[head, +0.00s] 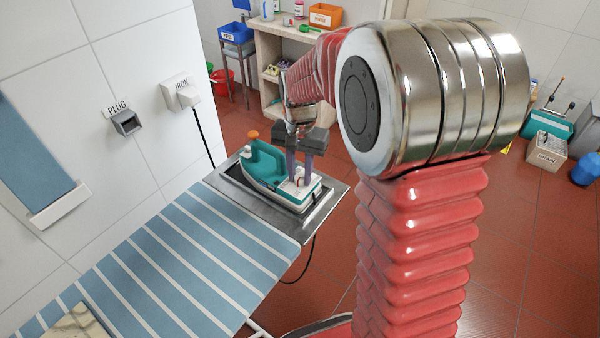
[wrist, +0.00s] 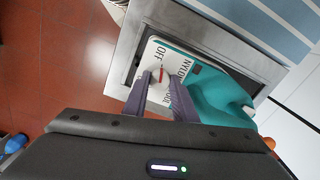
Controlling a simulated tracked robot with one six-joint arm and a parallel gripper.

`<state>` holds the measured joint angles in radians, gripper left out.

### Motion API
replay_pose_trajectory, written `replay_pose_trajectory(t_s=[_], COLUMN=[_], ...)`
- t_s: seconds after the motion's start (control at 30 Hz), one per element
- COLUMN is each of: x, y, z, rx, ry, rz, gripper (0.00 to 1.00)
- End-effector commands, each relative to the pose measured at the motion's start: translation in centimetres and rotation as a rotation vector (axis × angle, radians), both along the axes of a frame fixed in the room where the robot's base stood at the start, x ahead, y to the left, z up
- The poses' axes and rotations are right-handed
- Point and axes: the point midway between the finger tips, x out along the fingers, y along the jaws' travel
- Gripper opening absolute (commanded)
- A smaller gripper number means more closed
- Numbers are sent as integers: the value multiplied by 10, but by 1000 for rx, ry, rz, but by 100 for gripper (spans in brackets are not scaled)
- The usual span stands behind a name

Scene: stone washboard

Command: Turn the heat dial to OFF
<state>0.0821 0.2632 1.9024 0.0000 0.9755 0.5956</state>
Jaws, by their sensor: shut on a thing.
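A teal and white iron (head: 262,165) rests on the metal tray at the end of the ironing board. Its white end carries the heat dial (wrist: 161,72), with a red mark and printed words around it. OFF and NYLON are readable; another word is partly hidden by a finger. The red mark lies near the OFF side; I cannot tell exactly where it points. My gripper (head: 298,178) reaches down onto the white end, its purple-grey fingers shut on the dial. In the wrist view my gripper (wrist: 158,82) has its fingertips on either side of the dial.
The metal tray (head: 325,205) surrounds the iron. The blue-striped ironing board (head: 190,250) extends toward the front left. A wall socket labelled IRON (head: 181,92) holds a plug with a hanging cord. A shelf (head: 268,50) stands behind.

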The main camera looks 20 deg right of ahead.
Motion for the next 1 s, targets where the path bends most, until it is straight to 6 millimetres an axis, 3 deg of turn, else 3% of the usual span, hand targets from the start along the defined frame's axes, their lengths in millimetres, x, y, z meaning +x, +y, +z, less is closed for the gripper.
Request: replay_pose_trajectory(t_s=[0.33, 0.37, 0.6, 1.0], x=[0, 0, 0, 0], y=[0, 0, 0, 0], z=[1, 1, 0, 6], rx=[0, 0, 0, -1], ry=[-1, -1, 0, -1], rz=[5, 5, 4, 3], gripper=[2, 25, 42, 44])
